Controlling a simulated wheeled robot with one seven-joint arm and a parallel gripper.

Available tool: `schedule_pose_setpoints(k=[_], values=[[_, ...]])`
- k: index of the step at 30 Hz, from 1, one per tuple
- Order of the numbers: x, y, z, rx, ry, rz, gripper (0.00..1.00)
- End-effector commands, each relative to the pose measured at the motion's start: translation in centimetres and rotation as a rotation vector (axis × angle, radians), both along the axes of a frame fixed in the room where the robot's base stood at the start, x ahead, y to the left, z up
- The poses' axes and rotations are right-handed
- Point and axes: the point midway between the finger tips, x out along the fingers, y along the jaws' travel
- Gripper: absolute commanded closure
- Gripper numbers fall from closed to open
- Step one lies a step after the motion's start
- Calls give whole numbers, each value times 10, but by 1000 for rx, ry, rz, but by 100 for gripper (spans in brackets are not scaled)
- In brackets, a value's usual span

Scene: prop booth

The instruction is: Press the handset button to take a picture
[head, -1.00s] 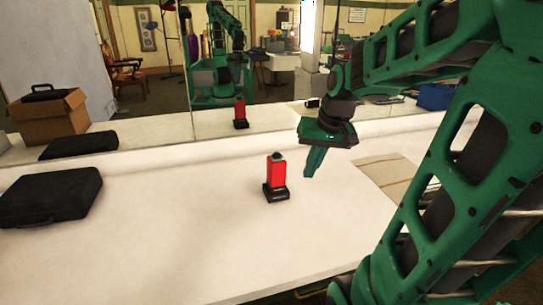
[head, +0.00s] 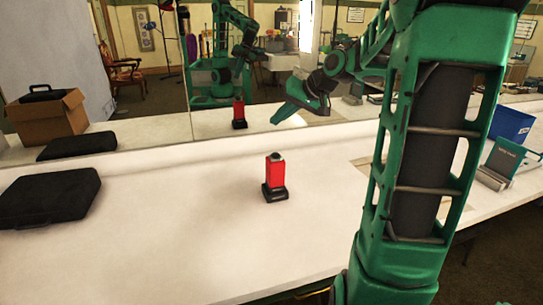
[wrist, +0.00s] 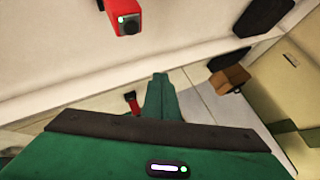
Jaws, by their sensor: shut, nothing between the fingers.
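The red handset (head: 275,172) stands upright in a black base on the white table, with a dark round button (head: 277,156) on its top. My gripper (head: 277,118) is shut and empty, up in the air above the table. In the head view it appears higher than the handset and slightly to its right, apart from it. In the wrist view the shut fingers (wrist: 160,82) point away from the camera. The handset (wrist: 122,12) shows there at the top edge, left of the fingertips, with its dark button and a small green light.
A mirror (head: 160,110) behind the table reflects the handset and my arm. A black case (head: 45,197) lies at the left. The table around the handset is clear.

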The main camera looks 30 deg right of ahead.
Motion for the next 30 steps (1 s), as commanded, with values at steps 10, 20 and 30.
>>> schedule_pose_setpoints(k=[10, 20, 30], values=[[-1, 0, -37, 3, 3, -1, 100], [0, 0, -74, 2, 1, -1, 100], [0, 0, -86, 0, 1, 0, 100]])
